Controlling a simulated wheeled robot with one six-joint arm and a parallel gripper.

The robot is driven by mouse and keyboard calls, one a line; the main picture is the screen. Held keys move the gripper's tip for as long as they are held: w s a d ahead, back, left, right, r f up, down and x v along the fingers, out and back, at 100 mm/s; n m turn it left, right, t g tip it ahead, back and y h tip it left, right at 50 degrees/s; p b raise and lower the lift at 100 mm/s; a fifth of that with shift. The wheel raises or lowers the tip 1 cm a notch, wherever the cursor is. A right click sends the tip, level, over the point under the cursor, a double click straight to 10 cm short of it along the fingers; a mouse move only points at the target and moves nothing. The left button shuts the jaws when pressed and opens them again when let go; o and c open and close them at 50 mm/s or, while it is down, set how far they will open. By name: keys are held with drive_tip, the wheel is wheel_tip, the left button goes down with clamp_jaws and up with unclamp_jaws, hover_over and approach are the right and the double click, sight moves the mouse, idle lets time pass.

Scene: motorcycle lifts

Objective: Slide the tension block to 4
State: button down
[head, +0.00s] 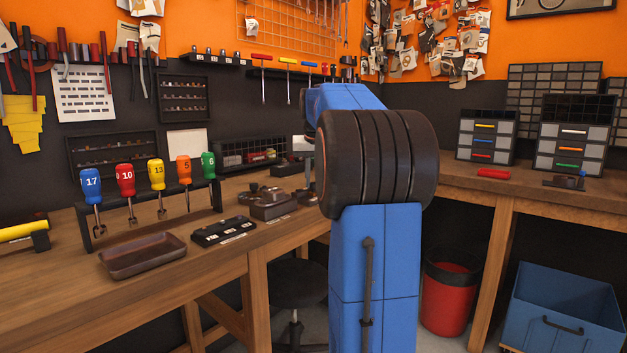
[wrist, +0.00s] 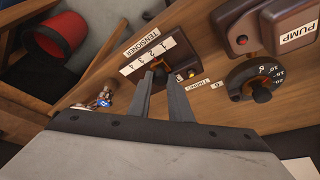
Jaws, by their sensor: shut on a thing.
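In the wrist view the tensioner (wrist: 182,50) is a dark brown block on the wooden bench, with a white number strip and a TENSIONER label (wrist: 141,43) beside it. My gripper (wrist: 163,76) is over its slot, with both fingers close together. The fingers are shut on the small tension block, which is mostly hidden between the tips. In the head view my arm hides the gripper and I cannot make out the tensioner.
Right of the tensioner are a brown PUMP box (wrist: 241,30) with a red button and a black dial (wrist: 262,88). A TUNING-like label (wrist: 188,87) lies near the fingers. A red bin (head: 450,290) stands below the bench. Screwdrivers (head: 126,183) stand in a rack at left.

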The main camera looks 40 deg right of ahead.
drive_tip(key=d, duration=0.4)
drive_tip(key=shift+w+d, duration=0.2)
drive_tip(key=shift+d, duration=0.2)
drive_tip(key=c, duration=1.6)
unclamp_jaws()
drive_tip(key=shift+r, duration=0.1)
drive_tip(key=v, duration=1.7)
drive_tip(key=shift+s+r, duration=0.1)
